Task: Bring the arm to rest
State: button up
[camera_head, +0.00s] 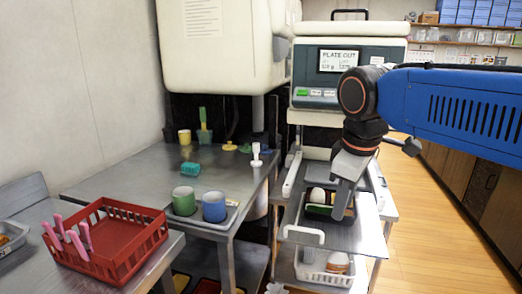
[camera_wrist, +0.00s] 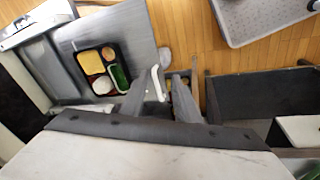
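My gripper (camera_head: 341,212) hangs at the end of my blue arm, in front of the scale cart, with its fingers pointing down. In the wrist view its two grey fingers (camera_wrist: 160,82) stand apart with nothing held between them; a white cart handle (camera_wrist: 157,84) shows beyond the gap. A dark bento tray (camera_head: 319,211) sits on the cart's metal shelf, partly hidden behind my gripper in the head view. In the wrist view the bento tray (camera_wrist: 105,88) shows yellow, white, red and green contents, off to the left of the fingers.
A scale labelled "PLATE OUT" (camera_head: 342,60) stands behind my gripper. A red crate (camera_head: 118,266) with pink-handled tools and a tray with green (camera_head: 184,201) and blue cups (camera_head: 214,206) are at left. A white basket (camera_head: 312,277) sits below. The wooden floor at right is clear.

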jog(key=s+d+f+m+t, duration=0.1)
jog(key=s+d+f+m, duration=0.3)
jog(key=f, duration=0.4)
jog(key=s+d+f+m+t, duration=0.1)
jog(key=s+d+f+m, duration=0.4)
jog(key=s+f+m, duration=0.1)
notch_tip(320, 180, down, 3)
jog(key=shift+s+r, duration=0.1)
jog(key=shift+s, duration=0.7)
